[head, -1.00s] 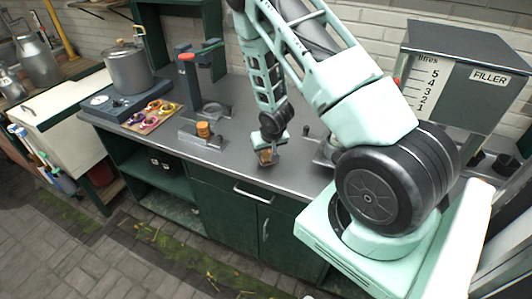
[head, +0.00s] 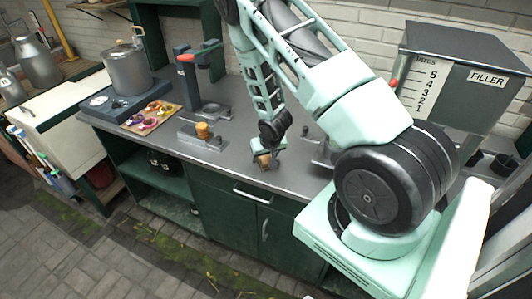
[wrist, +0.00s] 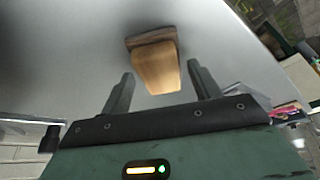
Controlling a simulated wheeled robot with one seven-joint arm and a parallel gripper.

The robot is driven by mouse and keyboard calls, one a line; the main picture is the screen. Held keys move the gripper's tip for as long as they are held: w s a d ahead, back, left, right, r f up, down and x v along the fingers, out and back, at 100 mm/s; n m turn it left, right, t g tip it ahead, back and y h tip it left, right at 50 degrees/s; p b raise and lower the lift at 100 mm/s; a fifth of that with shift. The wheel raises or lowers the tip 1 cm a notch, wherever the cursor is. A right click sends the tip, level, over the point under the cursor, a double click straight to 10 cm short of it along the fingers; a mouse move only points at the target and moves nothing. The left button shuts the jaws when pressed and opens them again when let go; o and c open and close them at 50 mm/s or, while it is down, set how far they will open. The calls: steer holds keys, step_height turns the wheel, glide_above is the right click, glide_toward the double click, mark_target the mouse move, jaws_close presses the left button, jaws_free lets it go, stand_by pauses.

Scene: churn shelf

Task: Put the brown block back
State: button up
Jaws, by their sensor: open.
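The brown block (wrist: 155,66) shows in the wrist view just beyond my open fingers, with a darker brown part at its far end and a lighter tan face towards me. In the head view the brown block (head: 264,160) sits on the grey worktop near its front edge, below my gripper. My gripper (wrist: 160,92) is open, with one finger to each side of the near end of the block; I cannot tell whether they touch it. In the head view my gripper (head: 268,150) is over the worktop, partly hiding the block.
An orange-brown cylinder (head: 203,130) stands on a small metal fixture left of my gripper. The filler box (head: 455,70) stands at right.

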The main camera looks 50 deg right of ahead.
steer(key=b+v, duration=0.2)
steer(key=v, duration=1)
steer(key=s+a+r+n+g+y, duration=0.1)
steer(key=s+a+r+n, duration=0.3)
steer(key=a, duration=0.7)
steer(key=w+a+r+n+y, duration=0.15)
steer(key=a+r, duration=0.45)
steer(key=a, duration=0.6)
steer(key=s+a+r+n+g, duration=0.1)
steer(key=s+a+r+n, duration=0.2)
steer(key=s+a, duration=0.2)
steer(key=s+a+r+n+g, duration=0.2)
steer(key=s+a, duration=0.4)
steer(key=s, duration=0.6)
steer(key=shift+a+r+n, duration=0.3)
steer(key=shift+r+n, duration=0.3)
steer(key=shift+n, duration=0.65)
